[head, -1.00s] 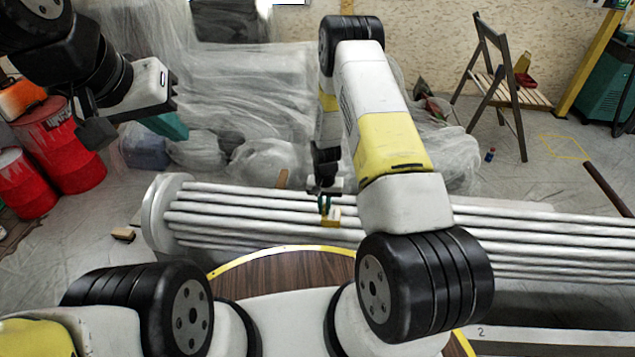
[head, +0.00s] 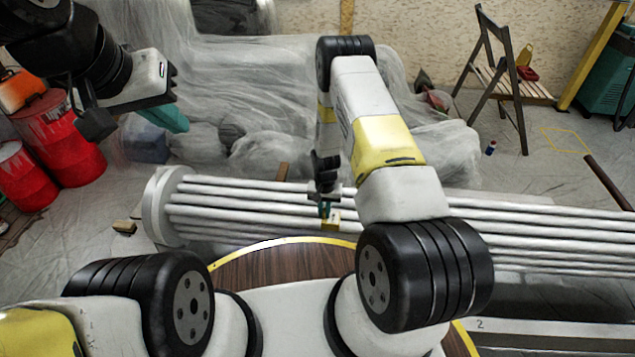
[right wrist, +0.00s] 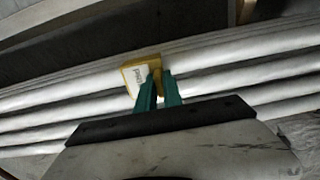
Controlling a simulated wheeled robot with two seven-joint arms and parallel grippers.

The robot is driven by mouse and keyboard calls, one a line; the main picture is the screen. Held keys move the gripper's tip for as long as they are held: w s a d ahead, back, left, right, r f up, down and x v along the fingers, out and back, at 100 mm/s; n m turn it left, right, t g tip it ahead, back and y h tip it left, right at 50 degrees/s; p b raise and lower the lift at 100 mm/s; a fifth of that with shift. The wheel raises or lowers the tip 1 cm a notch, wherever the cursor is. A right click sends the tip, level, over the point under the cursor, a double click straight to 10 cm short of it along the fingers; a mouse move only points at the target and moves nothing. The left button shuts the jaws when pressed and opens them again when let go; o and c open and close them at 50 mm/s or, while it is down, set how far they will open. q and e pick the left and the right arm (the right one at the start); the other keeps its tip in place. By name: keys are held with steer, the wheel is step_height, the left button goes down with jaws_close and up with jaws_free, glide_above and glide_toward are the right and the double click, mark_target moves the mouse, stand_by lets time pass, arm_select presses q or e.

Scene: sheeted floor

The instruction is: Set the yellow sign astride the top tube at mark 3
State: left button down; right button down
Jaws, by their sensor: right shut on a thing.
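The small yellow sign (head: 331,222) is in my right gripper (head: 326,209), in front of the white tubes (head: 240,198) left of their middle. In the right wrist view the green fingers (right wrist: 158,92) are shut on the yellow sign (right wrist: 134,73), whose pale lettered face shows. The sign is against the tubes in that view; I cannot tell whether it touches or straddles the top tube. A mark "2" (head: 480,324) shows on a pale strip at the lower right; I see no mark 3.
A round white end plate (head: 158,210) closes the tubes' left end. Red drums (head: 65,135) stand at the left. Plastic-sheeted heaps (head: 270,105) lie behind the tubes. A folding chair (head: 510,85) with red and yellow things stands at the back right.

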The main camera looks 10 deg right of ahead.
steer(key=shift+f, duration=1.3)
steer(key=c, duration=1.4)
jaws_free()
steer(key=shift+r, duration=0.1)
